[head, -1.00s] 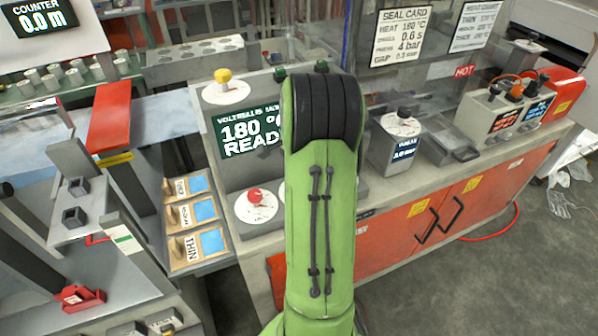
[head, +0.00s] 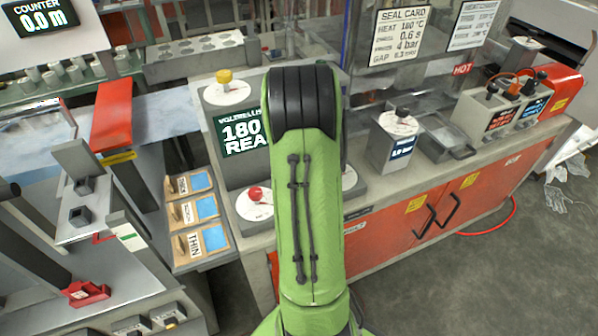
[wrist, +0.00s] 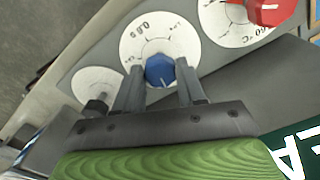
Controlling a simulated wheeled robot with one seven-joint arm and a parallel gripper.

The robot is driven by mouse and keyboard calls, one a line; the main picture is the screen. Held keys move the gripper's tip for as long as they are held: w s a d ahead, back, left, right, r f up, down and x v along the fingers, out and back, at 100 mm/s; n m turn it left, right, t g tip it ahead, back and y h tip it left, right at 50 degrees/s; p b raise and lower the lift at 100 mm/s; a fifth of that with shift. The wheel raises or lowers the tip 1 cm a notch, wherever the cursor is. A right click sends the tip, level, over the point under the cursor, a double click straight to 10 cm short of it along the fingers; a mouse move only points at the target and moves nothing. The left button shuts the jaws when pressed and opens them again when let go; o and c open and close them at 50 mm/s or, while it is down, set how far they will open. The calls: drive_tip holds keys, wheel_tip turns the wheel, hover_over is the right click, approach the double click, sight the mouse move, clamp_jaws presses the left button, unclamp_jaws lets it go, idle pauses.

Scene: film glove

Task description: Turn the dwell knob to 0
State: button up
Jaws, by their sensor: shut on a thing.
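The dwell knob (wrist: 160,70) is blue with a pale pointer line, on a white dial (wrist: 146,45) marked in seconds, in the wrist view. My gripper (wrist: 159,82) has one finger on each side of the knob and is shut on it. The pointer line runs toward the lower edge of the wrist view; its exact reading is too small to tell. In the head view my green arm hides the knob and my gripper.
A red knob (wrist: 268,12) on its dial is at the upper right of the wrist view; a dark knob (wrist: 97,104) is to the left. In the head view a yellow knob (head: 224,77) and a screen (head: 241,133) are on the same panel, left of my arm.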

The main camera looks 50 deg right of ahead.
drive_tip(key=shift+r+n, duration=0.1)
drive_tip(key=shift+n, duration=1.1)
drive_tip(key=o, duration=1.1)
drive_tip(key=shift+c, duration=0.2)
wheel_tip(320, 180, up, 16)
drive_tip(key=p, duration=0.4)
drive_tip(key=shift+f, duration=0.2)
